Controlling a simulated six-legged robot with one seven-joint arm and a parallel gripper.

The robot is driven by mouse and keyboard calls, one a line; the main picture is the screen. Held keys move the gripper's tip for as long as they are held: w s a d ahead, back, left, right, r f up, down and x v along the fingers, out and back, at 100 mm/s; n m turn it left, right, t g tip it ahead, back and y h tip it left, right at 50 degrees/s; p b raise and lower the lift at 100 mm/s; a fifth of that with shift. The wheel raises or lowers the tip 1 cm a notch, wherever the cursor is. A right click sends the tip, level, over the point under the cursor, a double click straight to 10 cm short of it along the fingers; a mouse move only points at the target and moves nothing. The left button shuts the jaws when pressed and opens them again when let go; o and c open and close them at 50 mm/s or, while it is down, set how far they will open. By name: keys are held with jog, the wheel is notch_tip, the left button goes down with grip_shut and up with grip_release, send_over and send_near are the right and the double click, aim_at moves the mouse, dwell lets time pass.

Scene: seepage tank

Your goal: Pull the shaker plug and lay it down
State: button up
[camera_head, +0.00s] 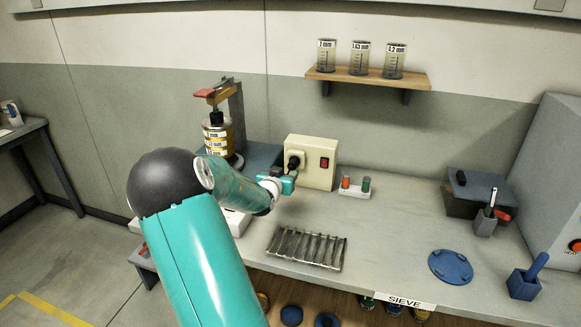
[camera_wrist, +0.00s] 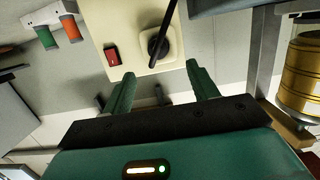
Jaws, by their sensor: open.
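The black shaker plug (camera_head: 294,163) sits in the front of a cream socket box (camera_head: 318,152), beside a red switch (camera_head: 324,163). In the wrist view the plug (camera_wrist: 158,46) has a dark cord running to the top edge, and the box (camera_wrist: 125,22) lies beyond my fingers. My gripper (camera_head: 291,177) is at the front of the box, close to the plug. Its two green fingers (camera_wrist: 160,70) are spread and empty, with the plug just past the tips and roughly between them. I cannot tell whether they touch it.
The sieve shaker (camera_head: 217,135) stands left of the box. A slotted metal rack (camera_head: 306,248) lies in front. The bench has bare room right of the rack, before a blue disc (camera_head: 451,266).

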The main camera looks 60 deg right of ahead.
aim_at(290, 166)
jog(key=x, duration=0.8)
jog(key=shift+d+f, duration=0.1)
jog(key=shift+d, duration=0.2)
jog(key=shift+s, duration=0.1)
jog(key=c, duration=1.2)
jog(key=shift+a, duration=0.15)
jog(key=shift+c, duration=0.2)
jog(key=shift+a, duration=0.1)
jog(key=shift+f+v, duration=0.15)
jog(key=shift+v, duration=0.7)
jog(key=shift+f+v, duration=0.2)
jog(key=shift+v, duration=0.7)
jog(key=shift+f+v, duration=0.15)
jog(key=shift+v, duration=0.7)
jog(key=shift+a, duration=0.15)
jog(key=shift+a, duration=0.1)
